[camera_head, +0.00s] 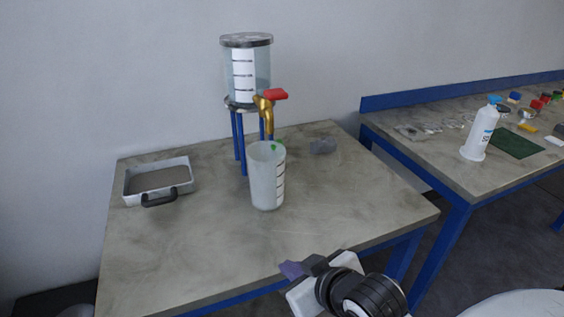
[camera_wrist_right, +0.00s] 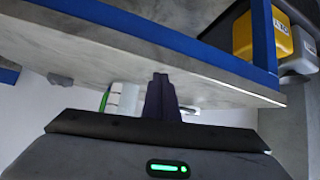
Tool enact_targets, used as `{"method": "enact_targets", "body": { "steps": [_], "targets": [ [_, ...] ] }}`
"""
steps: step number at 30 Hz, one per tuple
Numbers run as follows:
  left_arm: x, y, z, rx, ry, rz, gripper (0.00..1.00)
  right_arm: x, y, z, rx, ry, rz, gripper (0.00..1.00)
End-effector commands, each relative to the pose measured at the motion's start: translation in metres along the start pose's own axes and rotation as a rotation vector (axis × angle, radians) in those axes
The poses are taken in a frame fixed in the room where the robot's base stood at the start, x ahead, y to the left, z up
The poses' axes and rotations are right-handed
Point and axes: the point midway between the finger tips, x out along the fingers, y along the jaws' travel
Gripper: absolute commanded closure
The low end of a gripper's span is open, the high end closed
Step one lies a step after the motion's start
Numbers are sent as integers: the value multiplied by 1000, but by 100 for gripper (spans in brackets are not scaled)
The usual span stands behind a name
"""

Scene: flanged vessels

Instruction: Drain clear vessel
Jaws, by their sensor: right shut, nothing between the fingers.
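A clear vessel (camera_head: 262,75) with a grey lid and a marked white strip stands on a blue-legged stand (camera_head: 237,135) at the back of the table. Its brass tap (camera_head: 265,112) has a red handle (camera_head: 276,94) and sits above a translucent marked beaker (camera_head: 262,180). The beaker stands on the table; a small green spot shows at its rim. My right gripper (camera_head: 291,269) is at the table's front edge, shut and empty, apart from the beaker and tap. Its closed fingers show in the right wrist view (camera_wrist_right: 161,95). My left gripper is not in view.
A grey tray (camera_head: 184,165) with a black handle lies at the table's left. A second table at right holds a white bottle (camera_head: 481,132), a green mat (camera_head: 515,144) and small coloured items. The front table area is clear.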

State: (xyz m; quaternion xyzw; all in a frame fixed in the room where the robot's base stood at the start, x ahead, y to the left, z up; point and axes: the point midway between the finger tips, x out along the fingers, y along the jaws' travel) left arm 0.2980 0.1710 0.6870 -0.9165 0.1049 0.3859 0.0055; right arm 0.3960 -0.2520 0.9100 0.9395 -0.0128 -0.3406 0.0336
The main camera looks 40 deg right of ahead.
Motion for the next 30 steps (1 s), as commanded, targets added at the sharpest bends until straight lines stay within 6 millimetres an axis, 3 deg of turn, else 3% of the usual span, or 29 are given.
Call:
{"method": "enact_targets", "body": {
  "steps": [4,8,12,15,20,30],
  "targets": [
    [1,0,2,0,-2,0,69,-6,21,-71,40,235,52,100],
    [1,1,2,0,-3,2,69,-27,43,-136,73,462,103,100],
    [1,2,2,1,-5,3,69,-67,68,-204,101,728,163,100],
    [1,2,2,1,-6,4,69,-99,82,-239,114,893,200,100],
    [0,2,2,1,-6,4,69,-126,92,-261,118,1013,228,100],
    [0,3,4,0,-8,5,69,-126,92,-262,117,1021,228,100]
  ]
}}
